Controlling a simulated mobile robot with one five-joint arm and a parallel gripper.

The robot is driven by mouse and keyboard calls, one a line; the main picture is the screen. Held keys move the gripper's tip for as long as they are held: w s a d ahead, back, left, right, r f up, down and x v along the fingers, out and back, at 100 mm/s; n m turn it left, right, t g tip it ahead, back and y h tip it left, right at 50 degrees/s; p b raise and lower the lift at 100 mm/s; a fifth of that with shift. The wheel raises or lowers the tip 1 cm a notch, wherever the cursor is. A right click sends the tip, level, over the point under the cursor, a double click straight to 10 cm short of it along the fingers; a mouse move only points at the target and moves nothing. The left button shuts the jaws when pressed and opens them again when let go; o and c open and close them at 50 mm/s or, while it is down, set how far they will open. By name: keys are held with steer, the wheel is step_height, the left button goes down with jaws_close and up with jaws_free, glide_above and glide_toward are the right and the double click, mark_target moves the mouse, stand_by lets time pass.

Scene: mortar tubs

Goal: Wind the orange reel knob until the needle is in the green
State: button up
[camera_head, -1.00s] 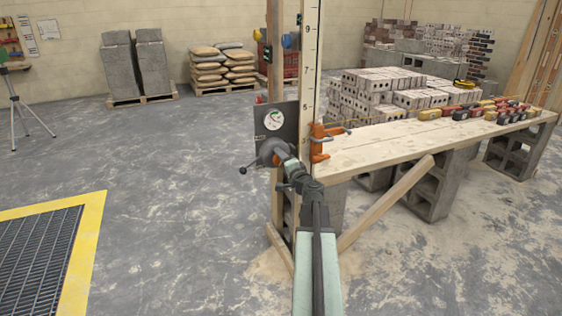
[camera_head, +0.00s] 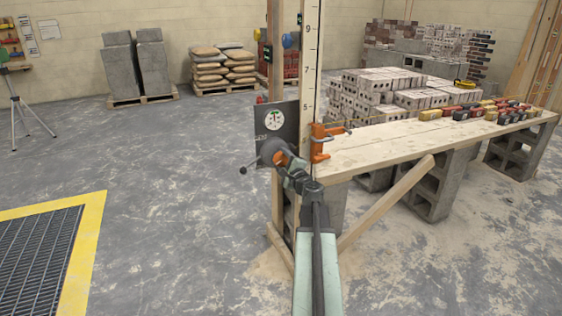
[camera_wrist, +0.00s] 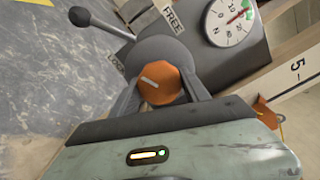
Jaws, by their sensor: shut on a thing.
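The orange reel knob (camera_wrist: 160,83) has a pale bar on its face and sits on a grey round reel (camera_wrist: 160,50). My gripper (camera_wrist: 161,92) is shut on the knob, one finger on each side; in the head view my gripper (camera_head: 287,166) reaches the reel from the front. A white dial (camera_wrist: 229,22) is on the dark plate (camera_head: 289,124) above the reel; it also shows in the head view (camera_head: 273,120). Its red needle points to the upper right in the wrist view, near a green patch; whether it lies inside the green is too small to tell.
A black lever with a ball end (camera_wrist: 80,17) sticks out from the reel, near FREE (camera_wrist: 172,16) and LOCK (camera_wrist: 115,62) labels. An orange clamp (camera_head: 320,138) sits right of the plate, by the wooden bench (camera_head: 380,145). Open floor lies to the left.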

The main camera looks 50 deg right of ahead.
stand_by(0.3)
steer(key=o, duration=1.4)
steer(key=shift+w, duration=0.1)
steer(key=v, duration=0.8)
